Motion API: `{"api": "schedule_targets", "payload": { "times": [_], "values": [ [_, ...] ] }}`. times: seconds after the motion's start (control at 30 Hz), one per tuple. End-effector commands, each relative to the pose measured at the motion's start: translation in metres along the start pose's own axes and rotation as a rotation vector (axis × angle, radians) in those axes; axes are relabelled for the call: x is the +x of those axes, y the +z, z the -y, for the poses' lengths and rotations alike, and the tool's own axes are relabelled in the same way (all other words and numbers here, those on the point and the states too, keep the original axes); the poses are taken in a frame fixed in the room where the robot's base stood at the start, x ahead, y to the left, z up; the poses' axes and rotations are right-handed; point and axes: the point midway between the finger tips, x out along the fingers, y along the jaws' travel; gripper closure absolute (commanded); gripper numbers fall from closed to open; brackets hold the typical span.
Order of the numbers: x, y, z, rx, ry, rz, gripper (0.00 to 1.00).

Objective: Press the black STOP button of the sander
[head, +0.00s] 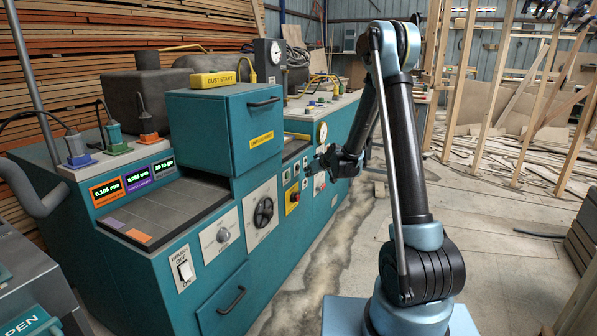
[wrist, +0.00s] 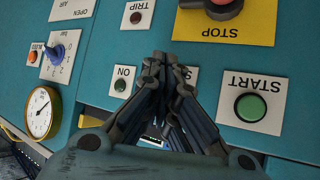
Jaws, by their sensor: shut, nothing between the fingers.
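The sander is a long teal machine (head: 150,262) on the left of the head view. In the wrist view its panel labels appear upside down. A yellow plate marked STOP (wrist: 224,32) is at the top edge; the control on it (wrist: 222,10) has a dark round base and a red part, cut off by the frame. No all-black STOP button is clear. The plate also shows small in the head view (head: 292,197). My gripper (wrist: 169,58) is shut and empty before the panel, its tips below and left of the plate in the wrist view.
In the wrist view a green START button (wrist: 250,106) is right of my fingers. A small ON button (wrist: 120,85), a TRIP light (wrist: 136,18), a blue knob (wrist: 55,54) and a gauge (wrist: 41,112) are left.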

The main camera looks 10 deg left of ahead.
Motion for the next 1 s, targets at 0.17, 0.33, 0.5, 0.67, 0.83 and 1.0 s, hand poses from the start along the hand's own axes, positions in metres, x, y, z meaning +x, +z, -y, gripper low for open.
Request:
{"api": "schedule_targets", "payload": {
  "times": [0.17, 0.33, 0.5, 0.67, 0.83, 1.0],
  "values": [
    [-0.011, 0.008, -0.008, 0.001, 0.002, 0.0, 1.0],
    [-0.02, 0.015, -0.015, 0.001, 0.001, 0.0, 1.0],
    [-0.027, 0.02, -0.02, -0.001, 0.001, 0.0, 1.0],
    [-0.027, 0.02, -0.02, -0.001, 0.0, 0.0, 1.0],
    [-0.027, 0.02, -0.02, -0.001, 0.0, 0.0, 1.0],
    [-0.027, 0.02, -0.02, -0.001, 0.001, 0.0, 1.0]
  ]
}}
